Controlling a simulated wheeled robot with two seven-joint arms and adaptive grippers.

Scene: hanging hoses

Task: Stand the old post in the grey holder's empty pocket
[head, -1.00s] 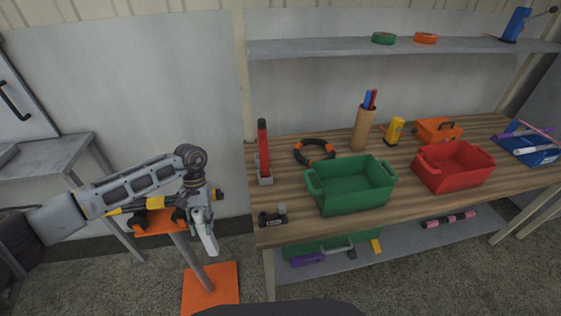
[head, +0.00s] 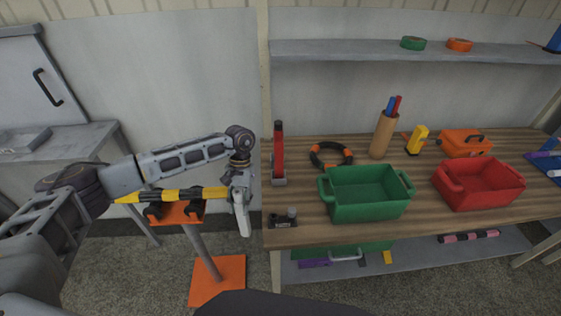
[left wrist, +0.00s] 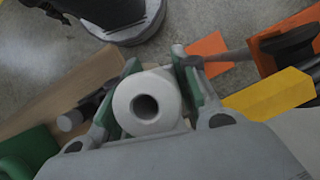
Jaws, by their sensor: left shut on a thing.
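My left gripper (head: 241,194) is shut on a pale grey-white post (head: 244,219), which hangs down below the fingers just left of the workbench's left edge. In the left wrist view the post's round end with a dark hole (left wrist: 144,104) sits between the green-padded fingers of the left gripper (left wrist: 150,95). The grey holder (head: 279,182) stands on the bench's left side, right of my gripper. A red post with a dark top (head: 278,145) stands upright in it. I cannot make out its empty pocket clearly. My right gripper is not in view.
A black block with a grey knob (head: 283,219) sits at the bench's front left corner. A green bin (head: 366,207), a black-orange ring (head: 330,155) and a red bin (head: 478,185) are further right. An orange stand (head: 178,213) with a yellow-black bar (head: 184,194) is beside my left arm.

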